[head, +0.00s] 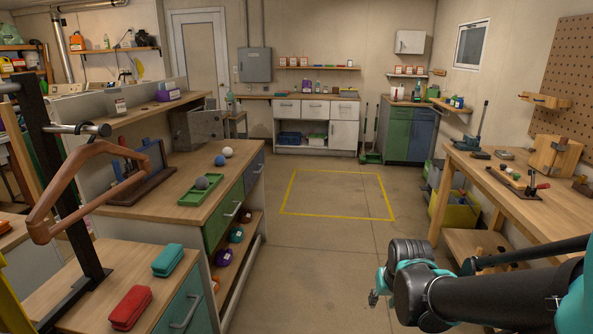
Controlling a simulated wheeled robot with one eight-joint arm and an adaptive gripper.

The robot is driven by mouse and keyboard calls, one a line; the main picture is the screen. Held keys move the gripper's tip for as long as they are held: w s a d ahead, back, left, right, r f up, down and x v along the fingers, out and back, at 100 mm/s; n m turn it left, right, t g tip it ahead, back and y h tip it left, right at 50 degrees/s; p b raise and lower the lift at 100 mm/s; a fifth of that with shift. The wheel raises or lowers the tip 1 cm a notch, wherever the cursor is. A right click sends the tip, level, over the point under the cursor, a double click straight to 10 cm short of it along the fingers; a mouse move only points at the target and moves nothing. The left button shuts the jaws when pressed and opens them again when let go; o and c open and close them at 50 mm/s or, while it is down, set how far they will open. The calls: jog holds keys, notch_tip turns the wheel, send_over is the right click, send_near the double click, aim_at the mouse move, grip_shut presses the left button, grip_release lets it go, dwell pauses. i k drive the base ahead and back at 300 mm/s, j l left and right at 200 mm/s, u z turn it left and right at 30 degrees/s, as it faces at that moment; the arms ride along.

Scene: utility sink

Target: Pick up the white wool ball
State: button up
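A small white ball (228,152), apparently the wool ball, sits on the wooden counter (165,209) on the left, near its far right edge. A blue ball (219,160) lies just in front of it. My gripper (375,297) is at the lower middle right, over the floor, well apart from the counter and the balls. Its fingers are small and partly hidden by my arm, so I cannot tell whether they are open.
Red (130,308) and teal (168,260) cases sit on a nearer top. A workbench (540,203) stands at right. Floor inside the yellow outline (335,195) is clear.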

aim_at(227, 151)
jog(key=i+u, duration=0.15)
jog(key=i, duration=0.3)
jog(key=i+l+u, duration=0.2)
jog(key=i, duration=0.2)
jog(key=i+l+u, duration=0.15)
jog(key=i, duration=0.3)
jog(key=i+l+u, duration=0.2)
jog(key=i, duration=0.25)
